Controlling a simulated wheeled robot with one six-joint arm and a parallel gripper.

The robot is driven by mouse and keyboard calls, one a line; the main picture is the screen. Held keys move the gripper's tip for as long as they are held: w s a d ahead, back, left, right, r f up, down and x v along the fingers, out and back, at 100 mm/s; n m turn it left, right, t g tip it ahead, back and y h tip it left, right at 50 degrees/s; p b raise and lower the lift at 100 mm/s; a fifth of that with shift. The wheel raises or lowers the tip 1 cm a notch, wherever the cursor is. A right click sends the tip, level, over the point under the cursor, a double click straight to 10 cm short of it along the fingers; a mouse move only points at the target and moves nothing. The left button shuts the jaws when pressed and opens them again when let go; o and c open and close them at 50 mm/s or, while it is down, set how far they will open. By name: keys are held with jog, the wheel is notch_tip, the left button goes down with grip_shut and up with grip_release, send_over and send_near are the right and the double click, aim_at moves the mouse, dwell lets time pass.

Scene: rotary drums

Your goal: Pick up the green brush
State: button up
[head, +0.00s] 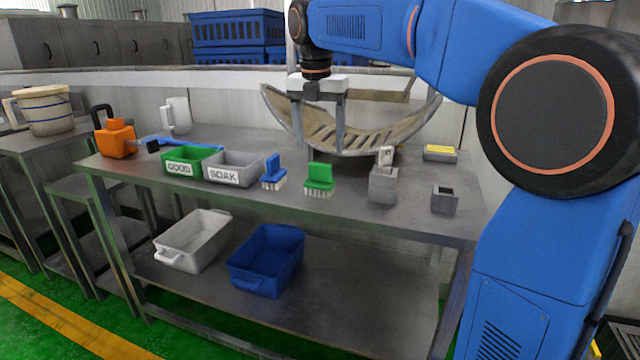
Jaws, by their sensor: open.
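The green brush (319,180) stands on the grey metal table (340,213) near its front edge, with its pale bristles down. A blue brush (273,173) stands to its left, a small gap apart. My gripper (322,143) is open and points down, with its two fingers apart and nothing seen between them. It appears above and behind the green brush, in front of the curved slotted trough. The gap in depth between gripper and brush is hard to tell.
A grey SOAK bin (234,169) and a green GOOD bin (188,160) stand left. Right are a grey holder (383,186), a small grey box (445,199) and a yellow-topped block (440,153). The curved trough (365,140) stands behind.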

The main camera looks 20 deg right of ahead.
aim_at(320, 163)
jog(key=shift+w+d+f, duration=0.1)
jog(key=shift+w+f, duration=0.1)
jog(key=shift+f, duration=1.65)
jog(key=shift+w+d+f, duration=0.1)
jog(key=shift+w+f, duration=0.1)
jog(key=shift+f, duration=1.65)
jog(key=c, duration=1.7)
jog(key=shift+o, duration=0.2)
jog(key=shift+r, duration=5.05)
